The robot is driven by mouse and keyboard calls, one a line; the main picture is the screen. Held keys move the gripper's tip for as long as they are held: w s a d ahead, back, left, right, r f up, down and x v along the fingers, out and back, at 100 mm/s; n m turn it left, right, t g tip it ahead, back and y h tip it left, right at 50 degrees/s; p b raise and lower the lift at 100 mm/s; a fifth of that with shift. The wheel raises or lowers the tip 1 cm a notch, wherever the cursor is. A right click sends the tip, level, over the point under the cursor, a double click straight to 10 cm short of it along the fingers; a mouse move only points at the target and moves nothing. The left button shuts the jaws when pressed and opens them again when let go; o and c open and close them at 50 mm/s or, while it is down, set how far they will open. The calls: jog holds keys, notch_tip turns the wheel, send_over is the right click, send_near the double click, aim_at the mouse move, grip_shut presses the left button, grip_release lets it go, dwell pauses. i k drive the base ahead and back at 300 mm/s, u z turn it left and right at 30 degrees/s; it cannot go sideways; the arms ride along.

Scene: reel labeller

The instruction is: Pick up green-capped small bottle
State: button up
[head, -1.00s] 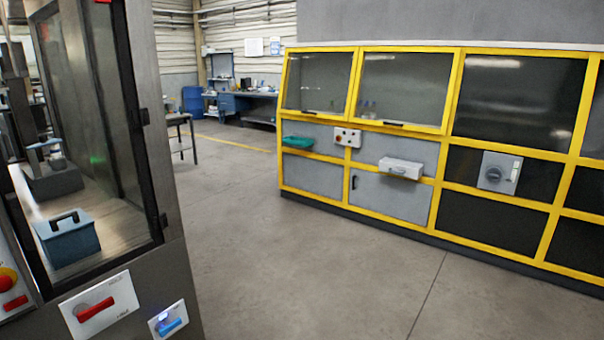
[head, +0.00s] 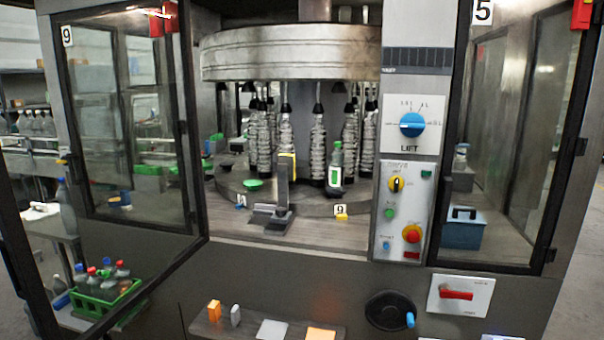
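A bottle with a green cap (head: 335,168) stands upright on the round carousel plate inside the labelling machine, right of centre in the head view. It has a green and white label on its front. It stands close to the metal spring columns. My gripper is not in view, so I cannot see whether it is open or shut.
A grey bracket (head: 283,200) stands in front of the carousel. An open glazed door (head: 130,150) swings out at left. A green crate (head: 105,305) with several bottles is at lower left. The control panel (head: 404,210) and a blue box (head: 462,230) are at right.

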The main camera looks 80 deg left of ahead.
aim_at(337, 167)
jog(key=u, duration=2.55)
jog(key=i, duration=1.6)
